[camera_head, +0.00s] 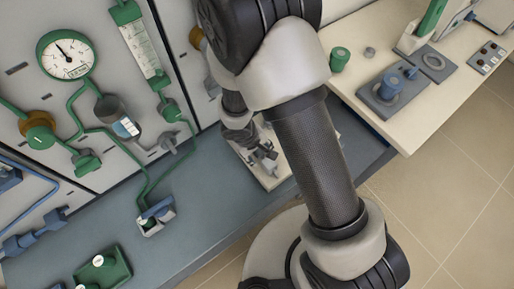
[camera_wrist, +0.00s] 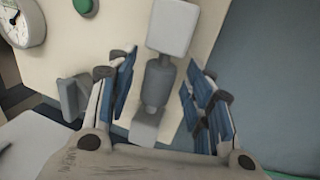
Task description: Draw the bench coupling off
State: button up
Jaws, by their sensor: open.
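A grey cylindrical fitting (camera_wrist: 158,82), which looks like the bench coupling, shows in the wrist view with a pale square block (camera_wrist: 172,27) at its upper end and a grey piece at its lower end. My gripper (camera_wrist: 157,92) is open, with its blue-padded fingers on either side of the fitting and gaps showing on both sides. I cannot tell how far the fingertips are from it in depth. In the head view my gripper (camera_head: 264,158) is over a small cream board (camera_head: 268,180) at the bench edge, and my arm hides much of that spot.
A grey bracket (camera_wrist: 72,97) stands left of my fingers. A wall panel with a gauge (camera_head: 67,54) and green pipes rises at left. A cream table (camera_head: 405,128) with blue-grey fittings is at right.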

jog(key=v, duration=1.1)
jog(key=shift+a+r, duration=0.15)
jog(key=shift+r, duration=0.2)
jog(key=shift+s+r, duration=0.1)
notch_tip(320, 180, up, 7)
jog(key=m, duration=0.2)
send_over(263, 157)
jog(key=s+d+r+m+t, duration=0.1)
jog(key=s+d+r+m, duration=0.1)
jog(key=d+r, duration=0.35)
jog(key=s+d+r+m+t+y, duration=0.2)
jog(key=s+d+r, duration=0.2)
jog(key=s+r, duration=0.5)
jog(key=shift+s+d+r+m, duration=0.3)
jog(key=shift+s+r+m, duration=0.1)
jog(key=shift+s, duration=0.4)
jog(key=shift+c, duration=0.2)
